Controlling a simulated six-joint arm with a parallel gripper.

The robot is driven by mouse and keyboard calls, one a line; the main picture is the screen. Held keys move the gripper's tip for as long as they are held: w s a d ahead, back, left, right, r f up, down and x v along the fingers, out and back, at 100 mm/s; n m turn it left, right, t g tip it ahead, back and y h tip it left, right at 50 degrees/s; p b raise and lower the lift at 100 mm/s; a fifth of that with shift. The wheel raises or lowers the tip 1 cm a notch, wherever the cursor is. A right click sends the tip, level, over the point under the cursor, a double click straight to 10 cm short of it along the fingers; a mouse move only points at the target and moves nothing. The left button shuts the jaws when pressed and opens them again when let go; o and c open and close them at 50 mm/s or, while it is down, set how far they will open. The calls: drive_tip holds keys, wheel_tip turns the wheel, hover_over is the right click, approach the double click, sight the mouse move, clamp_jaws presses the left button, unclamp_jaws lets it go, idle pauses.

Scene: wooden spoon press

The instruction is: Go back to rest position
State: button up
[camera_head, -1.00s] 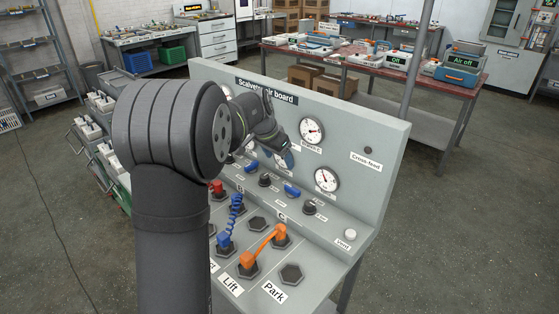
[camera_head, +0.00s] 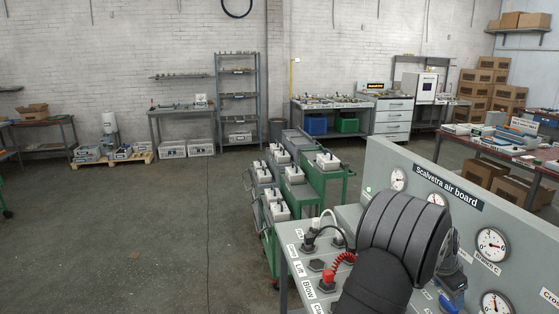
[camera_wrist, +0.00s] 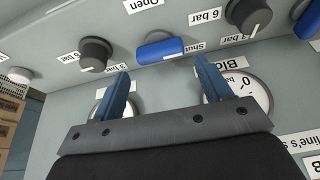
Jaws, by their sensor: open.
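My gripper (camera_wrist: 160,82) is open and empty in the wrist view, its two blue fingers apart. Beyond the fingertips a blue valve handle (camera_wrist: 160,49) lies across the panel, between labels "Open" and "Shut". I cannot tell the gap to it. A black knob (camera_wrist: 95,54) is on its left and another black knob (camera_wrist: 248,14) at the upper right. A white gauge (camera_wrist: 250,90) is partly hidden behind the right finger. In the head view the grey Scalvetra air board (camera_head: 405,160) stands at the right.
A green cart (camera_head: 322,190) with grey boxes stands just behind the board. A red-topped bench (camera_head: 500,155) is at right. The floor (camera_head: 150,235) at left is clear.

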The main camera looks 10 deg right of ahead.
sight(450, 303)
drive_tip(key=x, duration=0.5)
drive_tip(key=shift+r, duration=0.1)
drive_tip(key=shift+r, duration=0.1)
drive_tip(key=v, duration=1.7)
drive_tip(key=x, duration=1.7)
drive_tip(key=shift+s+n+t, duration=0.1)
drive_tip(key=shift+n+t, duration=0.45)
drive_tip(key=shift+n, duration=0.9)
drive_tip(key=shift+s+n+t, duration=0.1)
drive_tip(key=shift+n+t, duration=0.45)
drive_tip(key=shift+n, duration=0.9)
drive_tip(key=shift+s+d+n+t+y, duration=0.1)
drive_tip(key=shift+n+t+y, duration=0.4)
drive_tip(key=shift+n, duration=1)
drive_tip(key=shift+d+n+t+y, duration=0.1)
drive_tip(key=shift+n+t+y, duration=0.35)
drive_tip(key=shift+n, duration=1.05)
drive_tip(key=shift+v, duration=0.95)
